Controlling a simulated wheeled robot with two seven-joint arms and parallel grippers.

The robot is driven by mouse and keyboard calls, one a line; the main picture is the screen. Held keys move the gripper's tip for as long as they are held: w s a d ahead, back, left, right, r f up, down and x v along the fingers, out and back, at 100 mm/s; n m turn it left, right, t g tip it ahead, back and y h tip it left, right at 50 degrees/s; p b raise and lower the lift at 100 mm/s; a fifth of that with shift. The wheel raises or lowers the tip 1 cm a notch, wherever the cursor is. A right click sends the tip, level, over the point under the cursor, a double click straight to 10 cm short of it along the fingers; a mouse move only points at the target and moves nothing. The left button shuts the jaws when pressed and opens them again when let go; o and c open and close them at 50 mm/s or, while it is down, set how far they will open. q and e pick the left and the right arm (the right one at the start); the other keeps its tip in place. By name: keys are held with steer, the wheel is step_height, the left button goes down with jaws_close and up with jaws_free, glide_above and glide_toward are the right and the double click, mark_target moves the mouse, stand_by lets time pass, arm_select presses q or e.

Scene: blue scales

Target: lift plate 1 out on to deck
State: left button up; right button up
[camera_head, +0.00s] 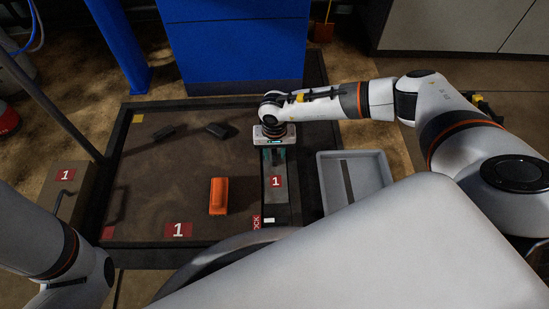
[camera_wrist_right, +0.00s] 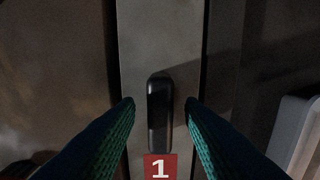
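Plate 1 (camera_head: 276,200) is a long grey plate with a red "1" label, lying in a dark slot at the right part of the deck (camera_head: 150,205). In the right wrist view the plate (camera_wrist_right: 160,35) fills the middle, with a black bar handle (camera_wrist_right: 160,115) above its red label (camera_wrist_right: 160,167). My right gripper (camera_head: 275,157) is over the far part of the plate, pointing down. In its wrist view the open fingers (camera_wrist_right: 158,108) stand on either side of the handle, with gaps visible. My left arm shows at lower left; its gripper is out of view.
An orange block (camera_head: 219,196) and two dark objects (camera_head: 217,130) (camera_head: 168,132) sit on the deck. A red "1" marking (camera_head: 178,230) lies near its front edge. A grey tray (camera_head: 352,158) stands right of the slot. A blue cabinet (camera_head: 235,45) stands behind.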

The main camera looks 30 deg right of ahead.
jaws_close()
